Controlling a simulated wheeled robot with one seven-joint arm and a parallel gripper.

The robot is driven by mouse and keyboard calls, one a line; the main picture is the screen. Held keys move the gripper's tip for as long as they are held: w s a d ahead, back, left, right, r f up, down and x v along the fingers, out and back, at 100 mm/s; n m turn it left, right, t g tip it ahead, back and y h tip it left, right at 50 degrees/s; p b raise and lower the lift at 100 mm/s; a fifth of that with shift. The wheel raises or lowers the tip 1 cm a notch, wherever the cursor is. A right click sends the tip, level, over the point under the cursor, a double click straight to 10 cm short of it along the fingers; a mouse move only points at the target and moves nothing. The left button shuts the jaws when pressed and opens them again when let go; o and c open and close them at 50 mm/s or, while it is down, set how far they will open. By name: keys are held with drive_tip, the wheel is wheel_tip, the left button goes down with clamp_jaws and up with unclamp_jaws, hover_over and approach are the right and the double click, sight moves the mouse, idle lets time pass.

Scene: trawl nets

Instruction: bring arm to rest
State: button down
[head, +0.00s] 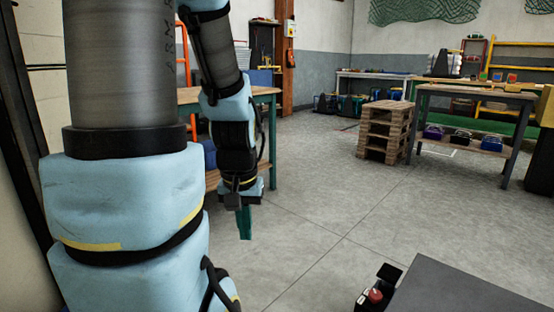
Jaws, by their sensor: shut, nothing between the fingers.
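My arm comes down through the left of the head view, blue and grey, with its large lower links close to the camera. My gripper (244,222) hangs at the end of the arm, left of the middle, pointing down. Part of the bench is hidden behind the arm.
A stack of wooden pallets (385,131) stands at mid-distance. Right of it is a table (478,92) with several small cases on its lower shelf. Green netting (424,9) hangs on the back wall. The grey concrete floor (330,205) in the middle is clear.

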wheel_tip(320, 180, up, 32)
drive_tip(key=p, duration=3.1)
drive_tip(key=shift+r, duration=0.25)
drive_tip(key=shift+d, duration=0.1)
